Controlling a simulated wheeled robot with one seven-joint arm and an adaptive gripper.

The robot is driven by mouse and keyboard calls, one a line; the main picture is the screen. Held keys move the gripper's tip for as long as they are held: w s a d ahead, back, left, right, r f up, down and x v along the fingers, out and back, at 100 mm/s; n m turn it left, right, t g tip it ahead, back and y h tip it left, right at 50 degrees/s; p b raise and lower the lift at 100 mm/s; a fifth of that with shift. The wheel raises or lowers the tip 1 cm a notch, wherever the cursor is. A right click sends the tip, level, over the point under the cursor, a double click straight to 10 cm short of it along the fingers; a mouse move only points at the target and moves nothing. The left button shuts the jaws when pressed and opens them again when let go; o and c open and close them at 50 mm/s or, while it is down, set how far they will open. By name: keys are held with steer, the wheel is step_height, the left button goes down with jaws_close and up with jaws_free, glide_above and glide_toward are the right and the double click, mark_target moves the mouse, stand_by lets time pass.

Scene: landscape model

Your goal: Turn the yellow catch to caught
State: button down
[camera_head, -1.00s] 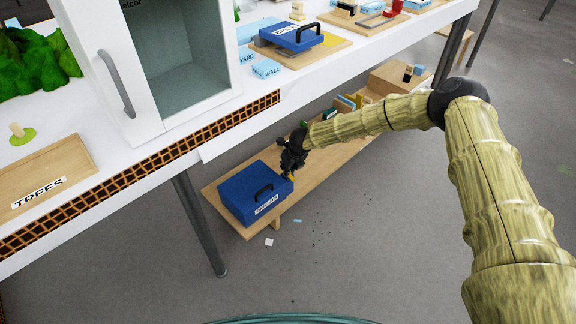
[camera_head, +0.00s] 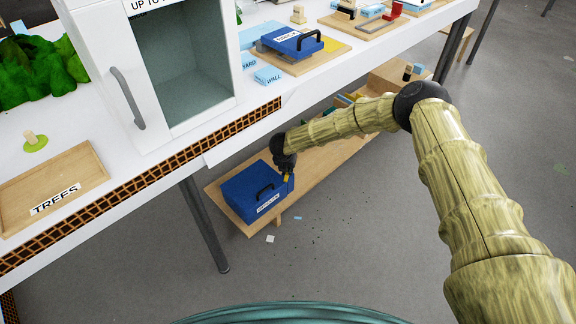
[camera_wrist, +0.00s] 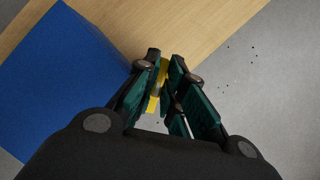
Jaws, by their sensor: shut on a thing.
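The yellow catch (camera_wrist: 153,103) shows in the wrist view between the fingers of my gripper (camera_wrist: 165,75), beside the right side of a blue box. My gripper is shut on the catch. In the head view my gripper (camera_head: 287,172) is at the right end of the blue box (camera_head: 243,186), and a small bit of the yellow catch (camera_head: 287,178) shows under it. The blue box has a black handle and a white label on its front. It also fills the left of the wrist view (camera_wrist: 60,80). The fingers hide part of the catch, and I cannot tell its turn position.
The box stands on a low wooden shelf (camera_head: 318,160) under the white table (camera_head: 200,150). A dark table leg (camera_head: 205,225) stands left of the box. A second blue case (camera_head: 293,43) lies on the table. Small scraps (camera_head: 270,239) lie on the grey floor, which is otherwise open in front.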

steer(key=m+h+p, duration=0.1)
steer(key=m, duration=0.2)
steer(key=m+g+h+p, duration=0.1)
steer(key=m, duration=0.2)
steer(key=shift+a+f+m+g, duration=0.1)
steer(key=shift+a+m+g, duration=0.05)
steer(key=shift+m+g, duration=0.15)
stand_by(0.4)
steer(key=c, duration=1.5)
jaws_free()
steer(key=shift+w, duration=0.1)
